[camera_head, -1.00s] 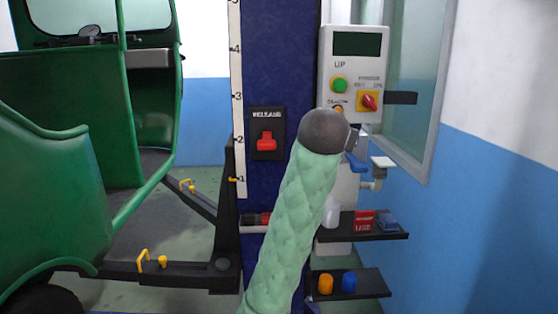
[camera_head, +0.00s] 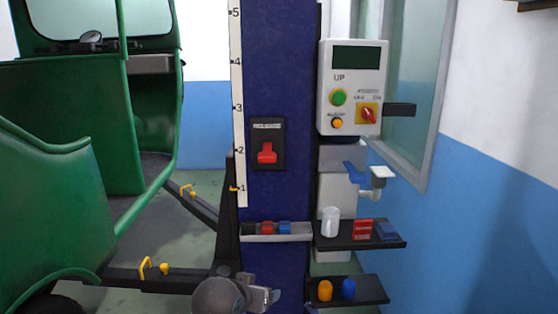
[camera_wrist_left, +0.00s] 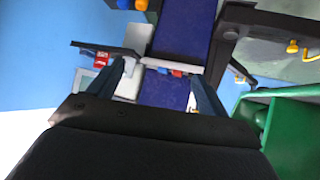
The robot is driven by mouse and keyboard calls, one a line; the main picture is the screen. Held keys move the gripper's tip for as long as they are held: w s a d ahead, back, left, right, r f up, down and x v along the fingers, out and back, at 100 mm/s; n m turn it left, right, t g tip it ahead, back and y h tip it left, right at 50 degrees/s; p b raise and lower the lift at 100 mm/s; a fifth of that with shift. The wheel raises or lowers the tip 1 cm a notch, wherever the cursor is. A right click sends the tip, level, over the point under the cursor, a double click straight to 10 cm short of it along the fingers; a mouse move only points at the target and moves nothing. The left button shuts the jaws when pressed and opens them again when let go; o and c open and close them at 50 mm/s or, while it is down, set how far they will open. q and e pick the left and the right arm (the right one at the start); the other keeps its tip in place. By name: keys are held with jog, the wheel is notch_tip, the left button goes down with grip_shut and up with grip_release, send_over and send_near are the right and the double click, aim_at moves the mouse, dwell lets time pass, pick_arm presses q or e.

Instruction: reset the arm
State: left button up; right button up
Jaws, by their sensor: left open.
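My left gripper (camera_head: 268,298) shows at the bottom of the head view, with the grey end of my arm beside it. In the left wrist view its two fingers (camera_wrist_left: 160,82) are spread apart with nothing between them. It is in front of the lower part of the blue lift column (camera_head: 278,200). The control box (camera_head: 352,88), with its green and orange buttons and red knob, is in full view and untouched. My right gripper is in neither view.
A green rickshaw (camera_head: 50,200) stands at the left beside the black lift arm (camera_head: 135,278). A grey tray (camera_head: 276,238) on the column and a black shelf (camera_head: 340,240) hold small items. A lower shelf (camera_head: 370,290) holds orange and blue knobs. A red release switch (camera_head: 267,152) is on the column.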

pick_arm(q)
jog(key=s+a+f+g+y+p, duration=0.1)
jog(key=s+a+f+g+p, duration=0.1)
jog(key=s+f, duration=1)
jog(key=s+a+f+n+g+y+p, duration=0.1)
jog(key=s+a+f+g, duration=0.4)
jog(key=s+f, duration=0.8)
jog(key=s+a, duration=0.1)
jog(key=s, duration=0.6)
jog(key=shift+a+g+p, duration=0.15)
jog(key=shift+g+p, duration=0.15)
jog(key=shift+p, duration=0.1)
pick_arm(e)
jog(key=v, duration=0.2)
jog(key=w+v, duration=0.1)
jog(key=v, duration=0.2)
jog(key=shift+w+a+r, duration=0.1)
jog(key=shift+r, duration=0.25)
